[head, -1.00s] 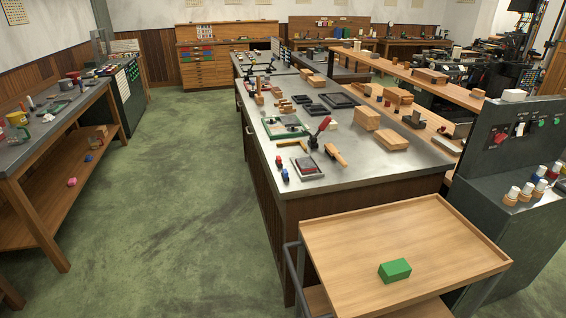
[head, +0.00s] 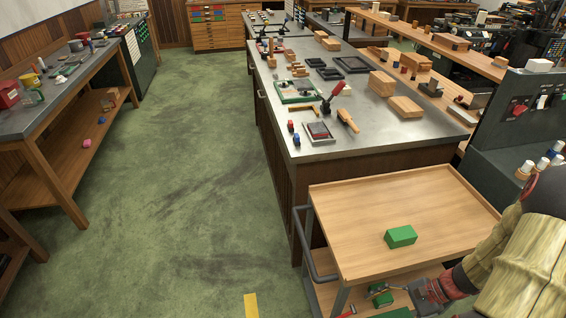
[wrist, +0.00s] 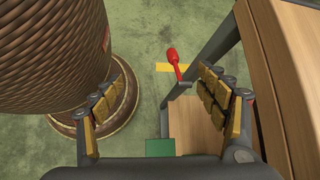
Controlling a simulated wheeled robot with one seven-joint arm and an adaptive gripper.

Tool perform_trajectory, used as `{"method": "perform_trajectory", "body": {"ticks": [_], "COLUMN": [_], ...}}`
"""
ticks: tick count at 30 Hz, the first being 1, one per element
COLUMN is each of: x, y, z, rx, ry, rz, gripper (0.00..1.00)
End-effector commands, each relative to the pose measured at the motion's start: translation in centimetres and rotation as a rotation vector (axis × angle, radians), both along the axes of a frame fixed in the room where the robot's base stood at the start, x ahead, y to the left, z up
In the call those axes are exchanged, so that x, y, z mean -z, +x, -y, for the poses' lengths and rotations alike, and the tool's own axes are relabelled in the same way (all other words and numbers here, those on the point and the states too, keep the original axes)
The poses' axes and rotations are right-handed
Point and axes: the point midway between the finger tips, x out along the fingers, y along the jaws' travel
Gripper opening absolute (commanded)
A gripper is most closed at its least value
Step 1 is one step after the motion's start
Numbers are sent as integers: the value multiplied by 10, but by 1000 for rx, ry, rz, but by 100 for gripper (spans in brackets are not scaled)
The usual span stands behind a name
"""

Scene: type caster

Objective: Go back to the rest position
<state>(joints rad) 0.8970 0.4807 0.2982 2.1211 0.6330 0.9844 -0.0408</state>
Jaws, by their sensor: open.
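My gripper (head: 408,297) shows at the lower right of the head view, low beside the wooden cart (head: 345,205), at about the height of its lower shelf. In the wrist view my gripper (wrist: 165,82) has its two padded fingers wide apart, with nothing held between them. A green block (head: 400,236) lies on the cart's top. Another green piece (head: 381,298) shows on the lower shelf near the fingers. A green patch (wrist: 160,147) also shows low in the wrist view, partly cut off by the gripper body.
A metal-topped workbench (head: 350,138) with tools and wooden blocks stands behind the cart. A red-handled item (wrist: 172,62) is ahead of the fingers. A ribbed brown cylinder (wrist: 52,55) stands close at left. Green floor (head: 180,220) with a yellow strip (head: 251,305) is open.

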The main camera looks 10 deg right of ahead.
Motion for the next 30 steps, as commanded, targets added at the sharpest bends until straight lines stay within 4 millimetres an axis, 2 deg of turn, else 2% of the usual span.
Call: {"method": "perform_trajectory", "body": {"ticks": [1, 3, 19, 26, 30], "x": [-18, -38, -184, -247, -286], "y": [0, -3, -10, -11, -13], "z": [-2, -5, -31, -56, -78], "rx": [-70, -163, -771, -963, -1043], "ry": [-51, -117, -622, -825, -929], "rz": [20, 41, 287, 452, 579], "gripper": [74, 74, 74, 74, 74]}}
